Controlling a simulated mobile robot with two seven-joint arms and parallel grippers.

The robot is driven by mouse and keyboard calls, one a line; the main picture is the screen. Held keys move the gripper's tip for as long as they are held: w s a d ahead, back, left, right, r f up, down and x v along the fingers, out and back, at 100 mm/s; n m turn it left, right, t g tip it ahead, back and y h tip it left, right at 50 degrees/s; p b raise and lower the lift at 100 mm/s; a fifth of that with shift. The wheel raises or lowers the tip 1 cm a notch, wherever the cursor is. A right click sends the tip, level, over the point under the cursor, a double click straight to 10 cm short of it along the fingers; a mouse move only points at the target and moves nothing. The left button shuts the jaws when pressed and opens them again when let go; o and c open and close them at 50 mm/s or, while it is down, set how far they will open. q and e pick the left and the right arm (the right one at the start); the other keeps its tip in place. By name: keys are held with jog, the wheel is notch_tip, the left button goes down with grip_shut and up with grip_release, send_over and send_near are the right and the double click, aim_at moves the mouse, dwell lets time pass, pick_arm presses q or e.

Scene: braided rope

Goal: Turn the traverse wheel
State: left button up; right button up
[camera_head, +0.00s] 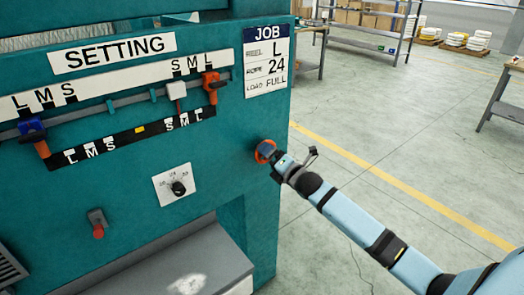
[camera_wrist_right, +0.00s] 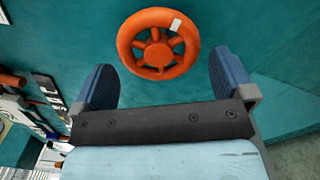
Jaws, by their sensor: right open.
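The traverse wheel (camera_head: 265,150) is an orange handwheel on the teal machine's front, near its right edge. In the right wrist view the wheel (camera_wrist_right: 158,44) shows whole, with spokes, a round hub and a white mark (camera_wrist_right: 176,24) at the upper right of its rim. My right gripper (camera_head: 273,157) is at the wheel in the head view and covers part of it. In the right wrist view its two blue fingers (camera_wrist_right: 163,75) are wide apart with nothing between them, and the wheel lies beyond, between their directions. My left gripper is not in view.
The teal machine panel (camera_head: 225,135) carries a SETTING scale with orange and blue sliders, a dial (camera_head: 178,188), a small red-ended lever (camera_head: 98,230) and a JOB card (camera_head: 267,62). A grey ledge (camera_head: 180,265) juts out below. Open floor lies to the right.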

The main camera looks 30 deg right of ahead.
jog(key=w, duration=0.4)
jog(key=shift+a+r, duration=0.1)
jog(key=shift+a, duration=0.05)
jog(key=shift+w, duration=0.45)
jog(key=c, duration=0.6)
jog(key=shift+c, duration=0.2)
